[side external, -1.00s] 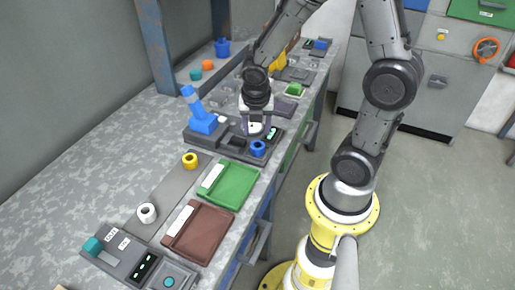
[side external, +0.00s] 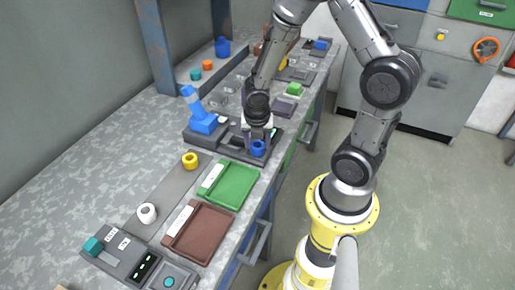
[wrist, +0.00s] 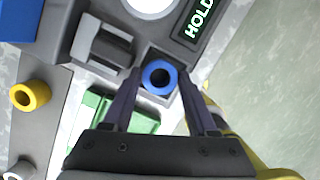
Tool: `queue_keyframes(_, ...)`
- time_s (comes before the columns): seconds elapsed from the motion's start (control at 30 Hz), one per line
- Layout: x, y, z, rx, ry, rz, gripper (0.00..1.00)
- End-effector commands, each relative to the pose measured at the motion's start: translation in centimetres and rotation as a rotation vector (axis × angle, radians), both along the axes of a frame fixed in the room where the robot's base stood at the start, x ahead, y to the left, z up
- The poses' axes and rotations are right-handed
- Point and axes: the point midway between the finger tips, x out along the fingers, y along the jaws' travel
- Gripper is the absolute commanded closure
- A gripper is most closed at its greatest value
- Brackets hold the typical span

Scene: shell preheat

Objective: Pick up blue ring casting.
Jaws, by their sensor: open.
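The blue ring casting (side external: 258,148) sits on a dark pad at the near right end of the grey machine (side external: 226,143). In the wrist view the blue ring (wrist: 159,76) lies in a square dark recess, its hole facing the camera. My gripper (side external: 258,142) is over the ring, fingers pointing down. In the wrist view my gripper (wrist: 160,82) is open, with one finger on each side of the ring. I cannot tell the exact fingertip height.
A lit HOLD display (wrist: 203,18) is beside the recess. A blue lever press (side external: 201,117) stands left of my gripper. A yellow ring (side external: 190,160), a white ring (side external: 147,212), a green tray (side external: 229,186) and a brown tray (side external: 199,232) are nearer.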

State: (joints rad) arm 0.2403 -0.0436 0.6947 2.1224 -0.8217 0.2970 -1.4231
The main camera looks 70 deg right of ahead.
Motion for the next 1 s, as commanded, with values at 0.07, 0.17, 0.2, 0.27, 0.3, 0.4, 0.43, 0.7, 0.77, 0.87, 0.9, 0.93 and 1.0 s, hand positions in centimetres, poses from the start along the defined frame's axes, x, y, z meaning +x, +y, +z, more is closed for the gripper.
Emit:
queue_keyframes(0.07,0.0,0.0,0.0,0.0,0.0,0.0,0.44)
queue_keyframes(0.17,0.0,0.0,0.0,0.0,0.0,0.0,0.62)
queue_keyframes(0.2,0.0,0.0,0.0,0.0,0.0,0.0,0.69)
queue_keyframes(0.27,0.0,0.0,0.0,0.0,0.0,0.0,0.8)
queue_keyframes(0.3,0.0,0.0,0.0,0.0,0.0,0.0,0.87)
queue_keyframes(0.4,0.0,0.0,0.0,0.0,0.0,0.0,1.0)
queue_keyframes(0.43,0.0,0.0,0.0,0.0,0.0,0.0,1.0)
queue_keyframes(0.7,0.0,0.0,0.1,0.0,0.0,0.0,1.0)
queue_keyframes(0.77,0.0,0.0,0.2,-0.001,-0.001,-0.001,1.0)
queue_keyframes(0.87,0.1,0.0,0.6,0.0,-0.002,-0.002,1.0)
queue_keyframes(0.9,0.1,0.0,0.8,0.0,-0.002,-0.001,1.0)
queue_keyframes(0.93,0.1,0.0,1.0,-0.001,-0.002,-0.001,1.0)
queue_keyframes(1.0,0.1,0.0,1.5,-0.001,-0.002,-0.001,1.0)
